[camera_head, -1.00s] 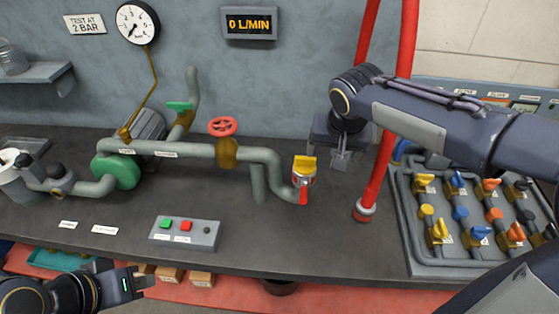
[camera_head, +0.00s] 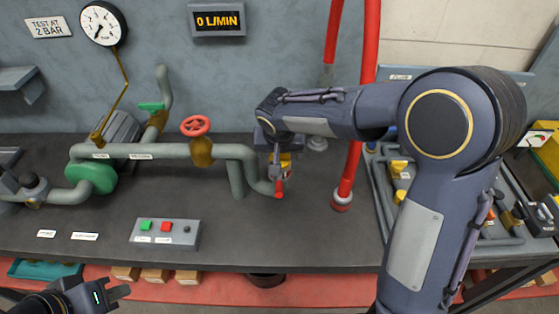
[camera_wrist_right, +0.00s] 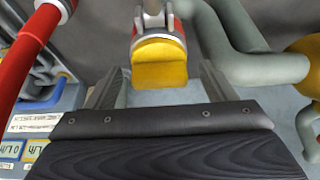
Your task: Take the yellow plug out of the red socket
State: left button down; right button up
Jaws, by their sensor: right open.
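The yellow plug (camera_wrist_right: 160,64) sits in the red socket (camera_wrist_right: 154,27), which has a pale ring, at the end of the grey-green pipe. In the head view the plug (camera_head: 286,160) is partly hidden by my right gripper (camera_head: 277,170). In the right wrist view my right gripper (camera_wrist_right: 162,75) is open, with one finger on each side of the plug. Gaps show between plug and fingers, and it is not gripped. My left gripper (camera_head: 122,291) is low at the front left, away from the plug; its jaw gap is unclear.
A red upright pipe (camera_head: 350,170) stands just right of the socket. A red valve wheel (camera_head: 196,126) is to the left on the pipe. A button box (camera_head: 165,233) lies in front. A rack of colored plugs is at right, partly behind my arm.

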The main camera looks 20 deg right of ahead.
jog(key=c, duration=1.1)
jog(key=shift+r, duration=0.15)
